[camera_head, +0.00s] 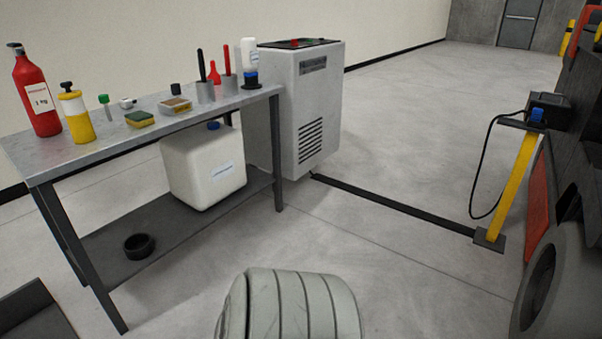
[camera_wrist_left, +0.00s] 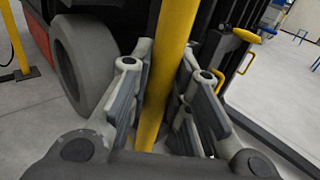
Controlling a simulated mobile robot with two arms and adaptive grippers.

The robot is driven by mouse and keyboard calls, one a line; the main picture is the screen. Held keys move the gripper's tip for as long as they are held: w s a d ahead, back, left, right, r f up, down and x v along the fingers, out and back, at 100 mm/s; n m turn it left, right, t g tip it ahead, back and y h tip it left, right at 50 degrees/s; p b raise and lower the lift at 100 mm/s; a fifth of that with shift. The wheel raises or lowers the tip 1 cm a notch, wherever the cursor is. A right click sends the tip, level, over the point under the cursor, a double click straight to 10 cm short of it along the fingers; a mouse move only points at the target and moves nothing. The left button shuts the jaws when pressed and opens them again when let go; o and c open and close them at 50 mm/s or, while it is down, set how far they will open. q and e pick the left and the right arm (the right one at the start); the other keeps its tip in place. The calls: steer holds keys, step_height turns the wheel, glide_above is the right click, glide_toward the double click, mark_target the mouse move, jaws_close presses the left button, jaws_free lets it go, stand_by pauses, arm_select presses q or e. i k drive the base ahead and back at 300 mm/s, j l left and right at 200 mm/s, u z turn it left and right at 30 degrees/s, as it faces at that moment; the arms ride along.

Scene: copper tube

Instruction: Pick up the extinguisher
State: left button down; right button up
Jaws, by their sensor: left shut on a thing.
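The extinguisher (camera_head: 36,75) is a red bottle with a black top and a white label reading "1 kg". It stands upright at the far left end of the metal workbench (camera_head: 97,151) in the head view, with no gripper near it. My left gripper (camera_wrist_left: 163,72) shows only in the left wrist view. It is shut on a yellow pole (camera_wrist_left: 174,35) that runs up between its fingers; the extinguisher is not in that view. My right gripper is in neither view.
A yellow spray bottle (camera_head: 76,114) stands close beside the extinguisher, with several small items farther along. A white jerrycan (camera_head: 204,170) sits on the lower shelf. A grey cabinet (camera_head: 305,105) stands past the bench. A large wheel (camera_wrist_left: 85,60) is left of the pole.

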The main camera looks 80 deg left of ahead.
mark_target(32, 87)
steer(key=u, duration=3.1)
steer(key=i+l+u, duration=0.1)
steer(key=i+u, duration=0.15)
steer(key=i+l+u, duration=0.2)
steer(key=i, duration=0.15)
